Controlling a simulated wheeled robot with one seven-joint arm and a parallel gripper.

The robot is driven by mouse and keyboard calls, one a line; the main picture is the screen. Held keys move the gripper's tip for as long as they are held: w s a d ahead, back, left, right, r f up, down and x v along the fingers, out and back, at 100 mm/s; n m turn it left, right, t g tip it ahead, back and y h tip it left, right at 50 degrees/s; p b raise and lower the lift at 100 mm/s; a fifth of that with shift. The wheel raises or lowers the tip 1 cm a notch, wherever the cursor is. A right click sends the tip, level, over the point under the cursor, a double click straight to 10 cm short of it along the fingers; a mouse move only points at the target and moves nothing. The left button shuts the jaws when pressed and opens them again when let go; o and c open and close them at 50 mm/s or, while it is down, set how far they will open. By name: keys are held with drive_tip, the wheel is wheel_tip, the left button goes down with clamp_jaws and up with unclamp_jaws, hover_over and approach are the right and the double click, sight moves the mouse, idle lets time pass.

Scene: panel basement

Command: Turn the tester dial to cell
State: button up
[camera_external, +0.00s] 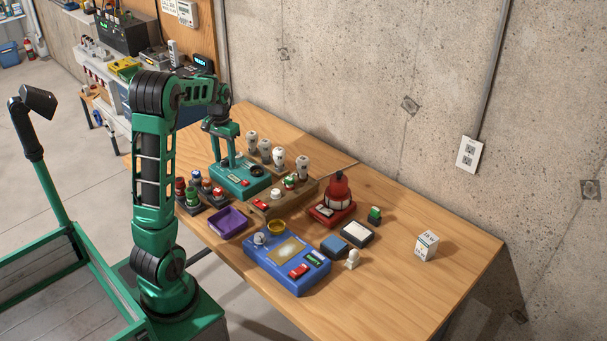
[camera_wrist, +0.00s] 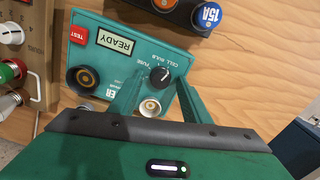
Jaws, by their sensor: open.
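The tester is a teal box (camera_external: 240,181) on the wooden bench, below my gripper in the external view. In the wrist view the tester (camera_wrist: 98,62) has a display reading READY, a red TEST button (camera_wrist: 78,35) and two round sockets. Its black dial (camera_wrist: 160,76) has a small white mark, with the words FUSE, CELL and BULB beside it. Which word the mark points to is too small to tell. My gripper (camera_wrist: 161,84) is open, with its two green fingers on either side of the dial. Whether they touch it cannot be told. In the external view my gripper (camera_external: 228,162) points down over the tester.
White bulbs (camera_external: 278,160) stand behind the tester, and coloured fuses stand to its left. A purple tray (camera_external: 228,222), a blue device (camera_external: 288,264), a red lantern (camera_external: 338,192) and a white box (camera_external: 427,245) are on the bench. The bench's right part is mostly clear.

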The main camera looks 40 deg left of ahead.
sight(226, 160)
drive_tip(key=c, duration=1)
drive_tip(key=shift+n, duration=0.6)
drive_tip(key=shift+c, duration=0.2)
drive_tip(key=o, duration=1)
drive_tip(key=shift+o, duration=0.2)
wheel_tip(226, 160, up, 11)
drive_tip(key=shift+w+f, duration=0.1)
drive_tip(key=shift+f, duration=0.05)
